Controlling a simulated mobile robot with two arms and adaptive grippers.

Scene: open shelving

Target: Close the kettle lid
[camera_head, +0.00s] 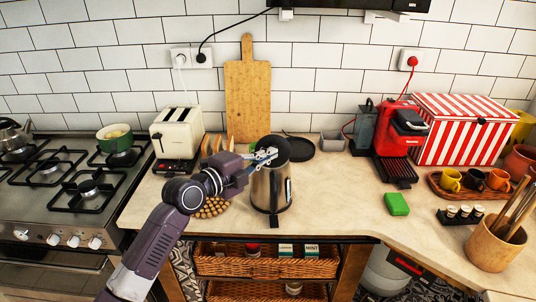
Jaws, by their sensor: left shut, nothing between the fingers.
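The steel kettle (271,190) stands upright on the counter in the middle of the head view. Its round black lid (276,144) shows at the top and appears tilted up; the gripper partly covers it, so its exact angle is hard to tell. My left gripper (272,155) is at the top of the kettle, in front of the lid, with its fingers shut and empty. I cannot tell whether the fingers touch the lid. My right gripper is not in view.
A cream toaster (178,133) and bread slices (215,144) stand left of the kettle. A dark pan (297,150) lies behind it, and a wooden board (247,98) leans on the wall. A green sponge (397,204) lies to the right. The counter right of the kettle is mostly clear.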

